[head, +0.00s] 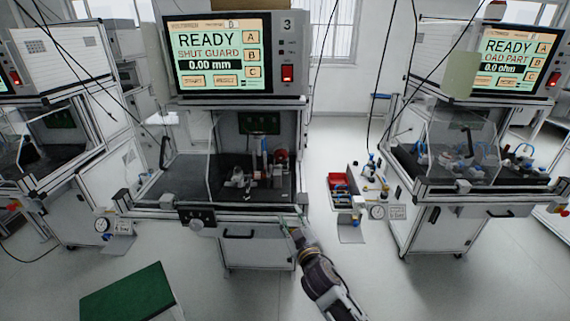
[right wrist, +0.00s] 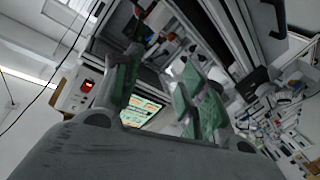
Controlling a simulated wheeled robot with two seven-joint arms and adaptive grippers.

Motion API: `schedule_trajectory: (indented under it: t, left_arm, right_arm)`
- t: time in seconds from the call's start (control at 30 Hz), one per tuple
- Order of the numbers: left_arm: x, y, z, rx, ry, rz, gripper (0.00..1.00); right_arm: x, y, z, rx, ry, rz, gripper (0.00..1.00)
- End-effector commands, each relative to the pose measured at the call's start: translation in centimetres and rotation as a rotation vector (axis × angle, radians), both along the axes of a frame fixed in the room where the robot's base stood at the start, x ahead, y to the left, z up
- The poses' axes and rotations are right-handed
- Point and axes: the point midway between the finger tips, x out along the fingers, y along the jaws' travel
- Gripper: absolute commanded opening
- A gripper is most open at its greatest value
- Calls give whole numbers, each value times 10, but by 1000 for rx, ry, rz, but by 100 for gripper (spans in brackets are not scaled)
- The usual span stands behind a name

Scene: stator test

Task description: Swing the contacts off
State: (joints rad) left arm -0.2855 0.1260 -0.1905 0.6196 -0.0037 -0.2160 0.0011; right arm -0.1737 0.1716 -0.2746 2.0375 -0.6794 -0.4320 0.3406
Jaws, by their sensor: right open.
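The middle test station (head: 170,180) has a dark bed with a small fixture (head: 240,178) on it, grey and metallic, with a blue-and-white upright part and a red part beside it. The contacts are too small to tell apart from the rest of the fixture. My right gripper (head: 292,226) is in front of the station's front right corner, outside the bed and apart from the fixture. In the right wrist view its green-padded fingers (right wrist: 160,90) are spread with nothing between them. My left gripper is not in view.
The middle station's screen (head: 217,55) reads READY, SHUT GUARD, 0.00 mm. A clear guard panel stands at the bed's left. Another station (head: 470,205) stands at the right, its screen reading READY. A red bin (head: 342,183) lies between them. A green-topped block (head: 125,295) is at lower left.

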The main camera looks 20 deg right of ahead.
Motion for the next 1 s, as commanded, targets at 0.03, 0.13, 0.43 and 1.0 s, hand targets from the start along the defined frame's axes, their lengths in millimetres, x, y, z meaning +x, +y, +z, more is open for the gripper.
schedule_trajectory:
  t: [0.03, 0.13, 0.43, 1.0]
  left_arm:
    - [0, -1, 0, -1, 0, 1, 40]
    - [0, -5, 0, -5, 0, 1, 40]
    - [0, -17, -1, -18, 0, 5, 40]
    - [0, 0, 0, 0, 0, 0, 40]
  right_arm:
    - [-2, -1, 12, 8, -19, -8, 42]
    - [-4, -5, 32, 26, -49, -27, 42]
    - [-8, -17, 51, 92, -76, -85, 42]
    - [-9, -23, 47, 229, -65, -118, 42]
